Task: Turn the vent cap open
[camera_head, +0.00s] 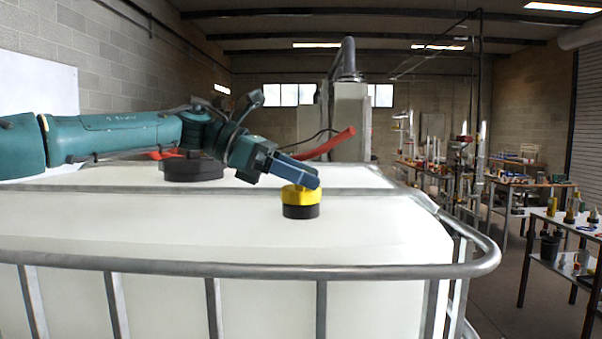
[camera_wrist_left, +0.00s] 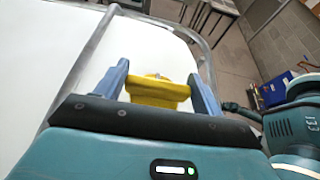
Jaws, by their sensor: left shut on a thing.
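The vent cap (camera_head: 301,195) is yellow and sits on a short black neck (camera_head: 300,211) on top of the white tank (camera_head: 230,232). My left gripper (camera_head: 308,180) reaches in from the left and is shut on the cap. In the left wrist view, the yellow cap (camera_wrist_left: 158,90) lies between the two blue fingers (camera_wrist_left: 160,84). The cap's lower part is hidden there by the gripper body. My right gripper does not show in either view.
A metal tube rail (camera_head: 250,268) runs around the tank's top edge. Cluttered workbenches (camera_head: 566,226) stand at the right beyond the tank.

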